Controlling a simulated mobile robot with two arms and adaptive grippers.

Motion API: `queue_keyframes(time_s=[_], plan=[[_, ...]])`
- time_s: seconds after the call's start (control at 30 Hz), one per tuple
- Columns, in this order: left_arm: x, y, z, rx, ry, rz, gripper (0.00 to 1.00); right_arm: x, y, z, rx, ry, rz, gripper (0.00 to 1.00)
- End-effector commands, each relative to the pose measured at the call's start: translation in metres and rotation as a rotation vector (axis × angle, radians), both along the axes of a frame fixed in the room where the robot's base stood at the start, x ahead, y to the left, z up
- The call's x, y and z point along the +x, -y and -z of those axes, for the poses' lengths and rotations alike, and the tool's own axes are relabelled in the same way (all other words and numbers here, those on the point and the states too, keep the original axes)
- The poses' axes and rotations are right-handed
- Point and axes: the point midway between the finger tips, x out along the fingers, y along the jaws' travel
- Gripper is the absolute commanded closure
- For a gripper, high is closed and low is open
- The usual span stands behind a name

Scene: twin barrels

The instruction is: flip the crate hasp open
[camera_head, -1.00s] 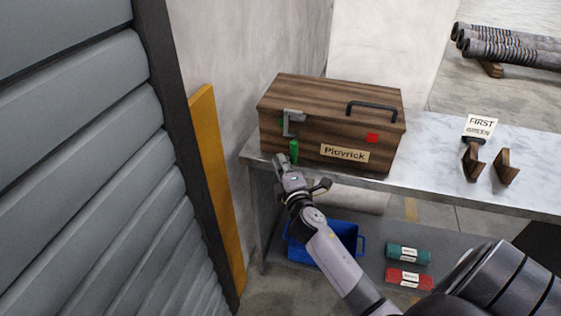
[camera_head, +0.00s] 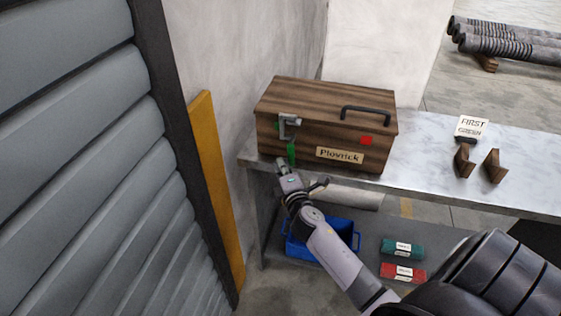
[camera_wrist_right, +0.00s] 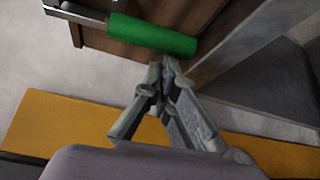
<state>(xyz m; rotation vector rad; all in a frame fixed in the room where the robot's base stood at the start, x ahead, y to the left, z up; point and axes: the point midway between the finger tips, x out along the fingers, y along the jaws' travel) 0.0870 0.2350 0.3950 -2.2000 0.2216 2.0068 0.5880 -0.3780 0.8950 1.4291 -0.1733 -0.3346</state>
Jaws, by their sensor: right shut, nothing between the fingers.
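The wooden crate (camera_head: 335,128) stands on the left end of the marble-topped table, its lid down. Its grey metal hasp (camera_head: 289,124) is at the left of the front face, with a green tab (camera_head: 291,153) hanging below it. In the right wrist view the green tab (camera_wrist_right: 153,34) is large, just beyond the fingertips. My right gripper (camera_head: 281,162) is shut and empty, just below and left of the green tab. In the wrist view its fingertips (camera_wrist_right: 168,66) look close to the tab; I cannot tell whether they touch it. My left gripper is not in view.
A grey shutter (camera_head: 70,150) and a yellow post (camera_head: 217,185) stand at the left. The marble tabletop (camera_head: 420,160) is bare right of the crate, up to a sign (camera_head: 472,127) and wooden blocks (camera_head: 464,162).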

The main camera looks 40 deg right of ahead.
Motion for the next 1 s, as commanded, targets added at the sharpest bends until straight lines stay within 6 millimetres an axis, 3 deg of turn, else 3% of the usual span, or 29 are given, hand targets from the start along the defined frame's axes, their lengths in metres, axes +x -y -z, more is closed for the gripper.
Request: queue_keyframes(time_s=[0.5,1.0], plan=[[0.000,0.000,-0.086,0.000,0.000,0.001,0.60,-0.016,0.016,-0.006,-0.242,-0.282,0.002,1.00],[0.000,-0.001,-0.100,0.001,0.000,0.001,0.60,-0.034,0.030,-0.005,-0.253,-0.296,0.004,1.00]])
